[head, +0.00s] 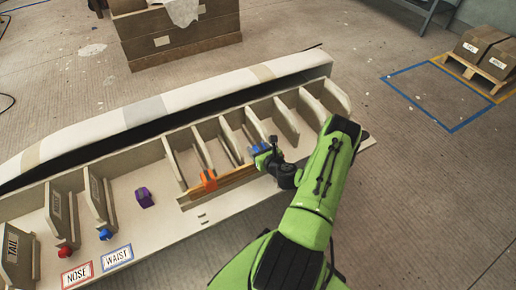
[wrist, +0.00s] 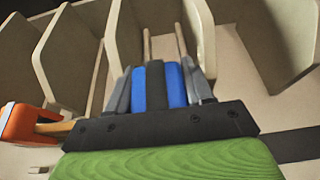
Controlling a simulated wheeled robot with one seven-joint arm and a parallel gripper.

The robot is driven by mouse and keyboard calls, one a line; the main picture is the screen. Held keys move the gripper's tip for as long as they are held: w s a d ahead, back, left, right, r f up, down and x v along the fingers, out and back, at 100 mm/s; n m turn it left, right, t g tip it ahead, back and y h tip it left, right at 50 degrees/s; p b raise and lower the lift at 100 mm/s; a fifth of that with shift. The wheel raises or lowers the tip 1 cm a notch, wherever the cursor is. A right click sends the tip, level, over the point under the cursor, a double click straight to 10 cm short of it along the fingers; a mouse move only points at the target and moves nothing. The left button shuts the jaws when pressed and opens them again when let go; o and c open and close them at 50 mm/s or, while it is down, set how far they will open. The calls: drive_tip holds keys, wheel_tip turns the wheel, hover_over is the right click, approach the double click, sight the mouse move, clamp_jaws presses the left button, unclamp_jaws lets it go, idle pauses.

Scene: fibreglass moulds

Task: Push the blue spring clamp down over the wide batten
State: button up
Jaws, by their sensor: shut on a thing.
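My gripper (head: 263,158) is shut on a blue spring clamp (head: 257,149) near the right end of the long wooden batten (head: 238,179). In the wrist view the blue clamp (wrist: 176,84), with a dark middle, sits between the two grey fingers of my gripper (wrist: 158,88). An orange clamp (head: 207,180) sits on the batten to the left; it also shows at the left of the wrist view (wrist: 22,124). The clamp's lower side is hidden, so I cannot tell whether it straddles the batten or is above it.
The pale mould (head: 178,101) has several upright ribs close around my gripper. A red clamp (head: 66,252), another blue clamp (head: 105,234) and a purple clamp (head: 145,197) lie at the left, near NOSE (head: 77,275) and WAIST (head: 117,256) labels. Open floor lies right.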

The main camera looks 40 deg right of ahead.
idle(0.4)
drive_tip(key=shift+f+b, duration=0.35)
drive_tip(key=shift+f, duration=0.05)
drive_tip(key=shift+f+b, duration=0.65)
drive_tip(key=shift+f, duration=0.2)
drive_tip(key=o, duration=1.2)
drive_tip(key=shift+c, duration=0.2)
drive_tip(key=shift+s, duration=0.1)
drive_tip(key=p+v, duration=0.5)
drive_tip(key=v, duration=1)
drive_tip(key=shift+s+a, duration=0.2)
drive_tip(key=shift+s, duration=0.1)
